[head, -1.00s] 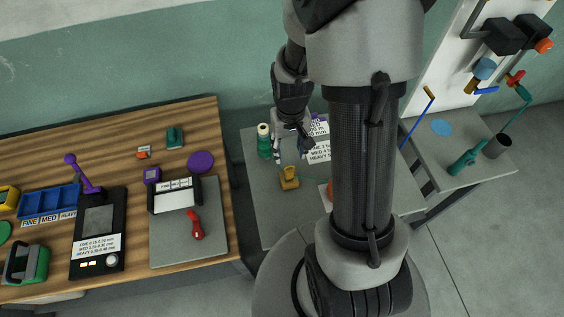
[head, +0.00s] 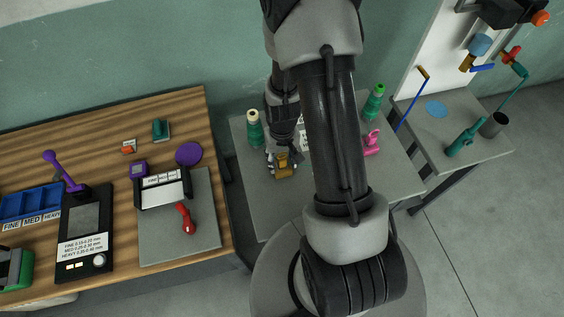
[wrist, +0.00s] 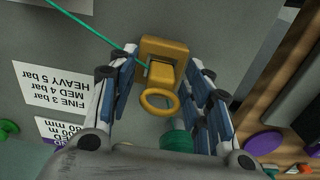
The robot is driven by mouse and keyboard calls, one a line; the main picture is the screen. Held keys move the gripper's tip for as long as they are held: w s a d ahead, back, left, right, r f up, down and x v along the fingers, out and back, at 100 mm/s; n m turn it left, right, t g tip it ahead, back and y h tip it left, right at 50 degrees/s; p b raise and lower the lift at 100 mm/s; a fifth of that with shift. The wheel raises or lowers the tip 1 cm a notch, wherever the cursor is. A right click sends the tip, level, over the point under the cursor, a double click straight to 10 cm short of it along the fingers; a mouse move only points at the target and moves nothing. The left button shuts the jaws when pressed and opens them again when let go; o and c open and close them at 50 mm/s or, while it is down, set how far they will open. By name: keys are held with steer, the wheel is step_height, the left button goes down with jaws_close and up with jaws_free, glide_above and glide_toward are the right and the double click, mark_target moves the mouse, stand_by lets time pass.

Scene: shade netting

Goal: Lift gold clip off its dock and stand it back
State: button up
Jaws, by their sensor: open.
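The gold clip (wrist: 161,74) shows in the wrist view with a ring (wrist: 160,99) at its near end. It sits at a square gold base (wrist: 150,47), which appears to be its dock, on the grey table. In the head view the clip (head: 285,168) is partly covered by my gripper (head: 283,158). My gripper (wrist: 160,72) is open, with one blue-padded finger on each side of the clip. A gap shows on both sides in the wrist view, so I see no grip on it. Exact finger height is unclear.
A green spool (head: 254,128) stands left of my gripper, and another (head: 375,102) stands farther right. A pink item (head: 371,143) is on the same table. White labels (wrist: 50,88) lie beside the clip. The wooden bench (head: 190,110) is to the left; a side table (head: 470,120) is right.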

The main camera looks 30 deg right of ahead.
steer(key=shift+c, duration=0.2)
steer(key=c, duration=0.9)
steer(key=shift+c, duration=0.2)
step_height(320, 180, up, 25)
steer(key=p, duration=0.9)
stand_by(0.4)
